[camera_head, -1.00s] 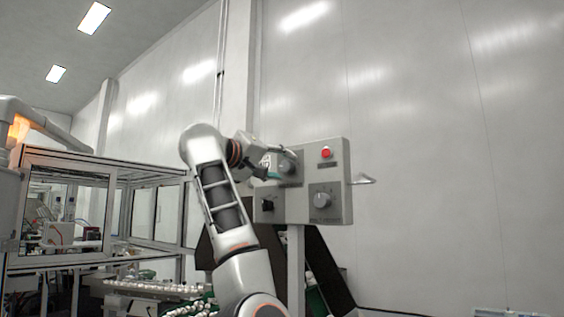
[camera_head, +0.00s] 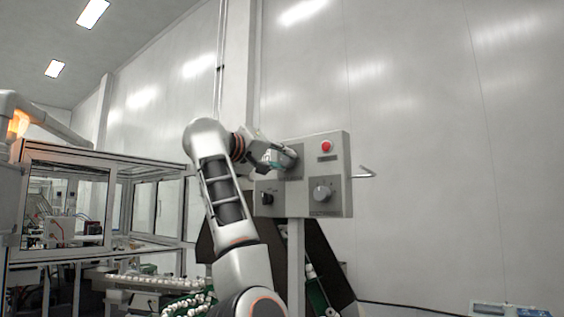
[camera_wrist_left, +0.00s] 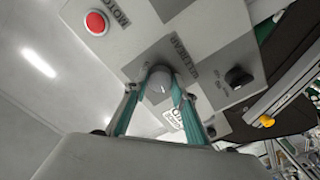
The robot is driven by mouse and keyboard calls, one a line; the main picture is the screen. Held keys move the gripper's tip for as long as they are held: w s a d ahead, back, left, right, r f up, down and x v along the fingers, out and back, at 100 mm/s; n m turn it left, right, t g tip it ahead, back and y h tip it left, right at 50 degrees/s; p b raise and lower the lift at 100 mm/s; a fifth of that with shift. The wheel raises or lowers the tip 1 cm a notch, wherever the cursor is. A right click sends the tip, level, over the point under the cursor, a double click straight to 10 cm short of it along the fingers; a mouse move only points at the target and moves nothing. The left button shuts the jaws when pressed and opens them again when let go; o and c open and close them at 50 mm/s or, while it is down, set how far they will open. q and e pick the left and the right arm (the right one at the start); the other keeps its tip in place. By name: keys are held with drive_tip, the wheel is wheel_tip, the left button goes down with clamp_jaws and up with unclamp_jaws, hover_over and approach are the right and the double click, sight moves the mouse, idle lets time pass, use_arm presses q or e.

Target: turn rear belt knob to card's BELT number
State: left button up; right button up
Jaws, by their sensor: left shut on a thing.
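The grey control panel (camera_head: 339,170) stands on a post in front of the white wall. Its upper-left round grey knob, seen in the left wrist view (camera_wrist_left: 157,86), has a white pointer mark. My left gripper (camera_wrist_left: 164,80) is shut on this knob, with a teal finger on each side. In the head view my left gripper (camera_head: 281,160) covers most of the knob. A white card-like piece (camera_wrist_left: 173,118) with print shows between the fingers, partly hidden; I cannot read a number. My right gripper is not in view.
The panel also carries a red button (camera_head: 326,146), a lower-right grey knob (camera_head: 322,192) and a lower-left black switch (camera_head: 266,198). A thin bracket (camera_head: 364,172) sticks out at the panel's right. A framed machine (camera_head: 95,205) stands at left.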

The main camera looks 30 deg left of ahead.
use_arm(q)
drive_tip(key=shift+f+m+b, duration=0.1)
drive_tip(key=shift+m+b, duration=0.6)
drive_tip(key=shift+m, duration=0.3)
drive_tip(key=m+b, duration=0.1)
drive_tip(key=m, duration=0.1)
drive_tip(key=shift+m, duration=0.4)
drive_tip(key=m, duration=0.2)
drive_tip(key=shift+m+b, duration=0.4)
drive_tip(key=m, duration=0.2)
drive_tip(key=shift+m, duration=0.3)
drive_tip(key=m, duration=0.4)
drive_tip(key=shift+m, duration=0.3)
drive_tip(key=shift+r, duration=0.2)
